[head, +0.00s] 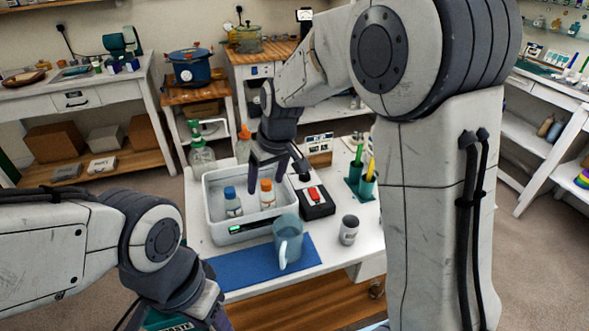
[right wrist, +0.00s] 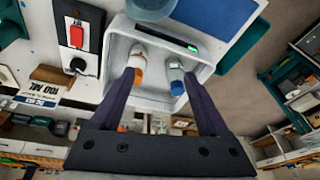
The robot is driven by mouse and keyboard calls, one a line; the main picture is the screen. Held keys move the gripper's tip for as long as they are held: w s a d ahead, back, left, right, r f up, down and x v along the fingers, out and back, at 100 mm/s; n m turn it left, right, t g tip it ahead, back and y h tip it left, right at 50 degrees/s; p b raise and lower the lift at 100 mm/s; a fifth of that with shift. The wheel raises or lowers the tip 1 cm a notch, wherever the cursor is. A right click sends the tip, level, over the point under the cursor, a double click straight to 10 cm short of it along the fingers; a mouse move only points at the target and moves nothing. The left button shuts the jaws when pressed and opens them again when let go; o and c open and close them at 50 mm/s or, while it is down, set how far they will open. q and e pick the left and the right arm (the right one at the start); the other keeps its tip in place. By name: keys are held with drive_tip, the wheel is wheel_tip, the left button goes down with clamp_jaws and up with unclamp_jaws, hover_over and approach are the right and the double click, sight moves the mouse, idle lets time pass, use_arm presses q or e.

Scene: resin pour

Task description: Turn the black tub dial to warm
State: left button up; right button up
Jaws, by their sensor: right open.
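A small black dial (right wrist: 78,65) sits on the end of a control box (right wrist: 77,28) with a red switch (right wrist: 76,36). In the head view the box (head: 318,208) stands just right of the white tub (head: 215,212), with the red switch (head: 316,195) on top. My right gripper (head: 275,185) is open and empty above the tub. In the right wrist view its fingers (right wrist: 162,78) point toward an orange-capped bottle (right wrist: 138,55) and a blue-capped bottle (right wrist: 176,75) in the tub. The dial is apart from the fingers. My left gripper (head: 205,308) is partly cut off at the bottom.
A blue-grey jug (head: 288,240) stands on a blue mat (head: 260,268) in front of the tub. A grey cup (head: 349,230) and green holders with pens (head: 361,182) stand to the right. A pump bottle (head: 201,155) stands behind the tub.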

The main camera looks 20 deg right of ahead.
drive_tip(key=m+t+h, duration=0.1)
drive_tip(key=m+t, duration=0.1)
approach(305, 174)
drive_tip(key=x, duration=0.8)
drive_tip(key=shift+a+f+p, duration=0.1)
drive_tip(key=shift+f+p, duration=0.1)
drive_tip(key=shift+p, duration=0.1)
clamp_jaws()
